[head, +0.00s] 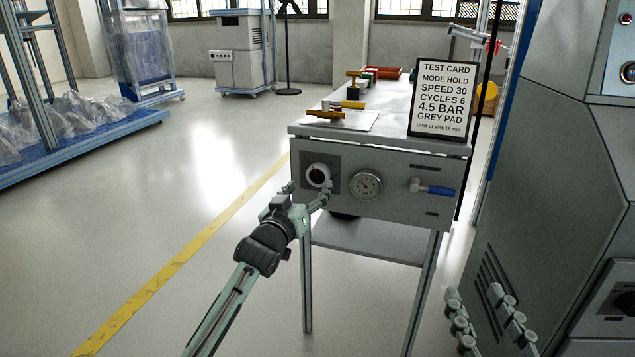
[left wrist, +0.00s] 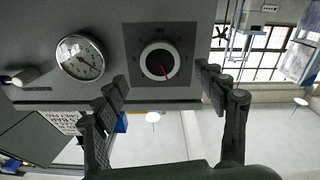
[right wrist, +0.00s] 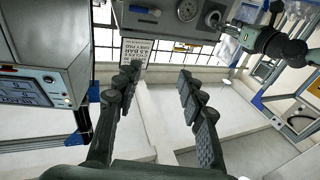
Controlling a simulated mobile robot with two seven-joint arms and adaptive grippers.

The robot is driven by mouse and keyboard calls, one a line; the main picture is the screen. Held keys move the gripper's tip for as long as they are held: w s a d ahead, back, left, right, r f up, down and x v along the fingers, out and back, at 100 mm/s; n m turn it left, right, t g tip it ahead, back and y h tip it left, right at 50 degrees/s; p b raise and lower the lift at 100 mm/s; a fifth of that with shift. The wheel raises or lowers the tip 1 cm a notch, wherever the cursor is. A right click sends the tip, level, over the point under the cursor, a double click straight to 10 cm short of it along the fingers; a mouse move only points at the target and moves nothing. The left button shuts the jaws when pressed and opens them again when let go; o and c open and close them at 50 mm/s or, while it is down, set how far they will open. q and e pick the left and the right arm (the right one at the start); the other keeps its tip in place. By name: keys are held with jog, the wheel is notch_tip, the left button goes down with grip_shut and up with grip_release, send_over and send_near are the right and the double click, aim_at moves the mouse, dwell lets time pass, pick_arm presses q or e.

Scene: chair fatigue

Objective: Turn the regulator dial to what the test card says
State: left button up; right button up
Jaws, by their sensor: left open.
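The regulator dial (head: 317,175), a dark knob with a pale ring on a dark square plate, is on the bench's front panel. In the left wrist view the dial (left wrist: 160,61) has a red mark pointing down and slightly right. My left gripper (head: 309,190) is open in front of the dial, its fingers to either side; I cannot tell whether they touch it. The test card (head: 443,98) stands upright on the bench top and reads MODE HOLD, SPEED 30, CYCLES 6, 4.5 BAR, GREY PAD. My right gripper (right wrist: 160,72) is open and empty, low at right in the head view.
A round gauge (head: 366,186) and a blue-handled valve (head: 434,189) are right of the dial on the bench (head: 400,153). Brass-coloured pieces (head: 339,114) lie on top. A large grey machine (head: 560,170) stands at right.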

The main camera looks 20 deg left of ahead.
aim_at(317, 177)
pick_arm(q)
jog(key=shift+w+d+b, duration=0.15)
jog(key=shift+w+b, duration=0.2)
jog(key=shift+w, duration=2.35)
pick_arm(e)
jog(key=shift+s+a+r+t+y, duration=0.15)
jog(key=shift+s+r+t+y, duration=0.15)
jog(key=shift+r, duration=0.35)
jog(key=shift+s+a+r+t+y, duration=0.1)
jog(key=shift+a+r+t+y, duration=0.1)
jog(key=shift+r+t, duration=0.3)
jog(key=shift+s+a+r+t+y, duration=0.15)
jog(key=shift+s+r+t+y, duration=0.05)
jog(key=shift+r, duration=0.55)
pick_arm(q)
jog(key=c, duration=1.1)
